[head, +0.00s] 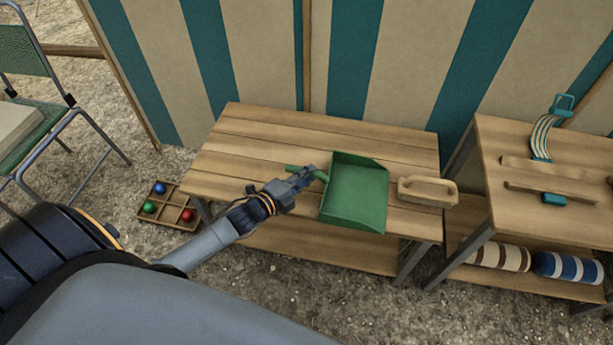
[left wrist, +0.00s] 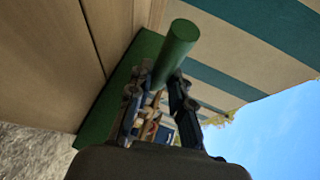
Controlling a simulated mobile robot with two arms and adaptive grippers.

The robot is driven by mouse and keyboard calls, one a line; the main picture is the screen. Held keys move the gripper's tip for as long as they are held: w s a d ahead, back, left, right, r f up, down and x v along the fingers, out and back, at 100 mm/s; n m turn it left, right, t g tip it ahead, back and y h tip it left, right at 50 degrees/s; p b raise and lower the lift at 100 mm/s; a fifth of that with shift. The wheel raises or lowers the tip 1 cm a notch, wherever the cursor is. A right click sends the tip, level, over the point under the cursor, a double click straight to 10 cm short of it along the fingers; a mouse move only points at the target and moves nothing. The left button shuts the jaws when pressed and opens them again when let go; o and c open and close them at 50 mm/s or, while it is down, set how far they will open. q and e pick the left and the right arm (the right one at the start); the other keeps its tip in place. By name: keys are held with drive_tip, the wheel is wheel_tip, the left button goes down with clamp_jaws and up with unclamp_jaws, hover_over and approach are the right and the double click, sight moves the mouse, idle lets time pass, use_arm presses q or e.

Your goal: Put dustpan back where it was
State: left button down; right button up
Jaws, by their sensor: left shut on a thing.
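The green dustpan (head: 355,194) is at the front right part of the slatted wooden table (head: 250,128), its open tray facing up. Whether it rests on the wood or hangs just above it, I cannot tell. My left gripper (head: 312,176) is shut on the dustpan's handle, which sticks out to the left. In the left wrist view the round green handle (left wrist: 177,48) lies between the fingers (left wrist: 158,100), with the pan behind. My right gripper is not in view.
A second wooden table (head: 500,140) at the right holds a strap and wooden pieces, with rolled striped cloths (head: 568,267) below. A divided tray (head: 166,213) with coloured balls lies on the ground. A green chair (head: 40,100) stands left.

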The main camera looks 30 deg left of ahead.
use_arm(q)
drive_tip(key=c, duration=1.7)
unclamp_jaws()
drive_tip(key=shift+f, duration=0.15)
drive_tip(key=o, duration=0.5)
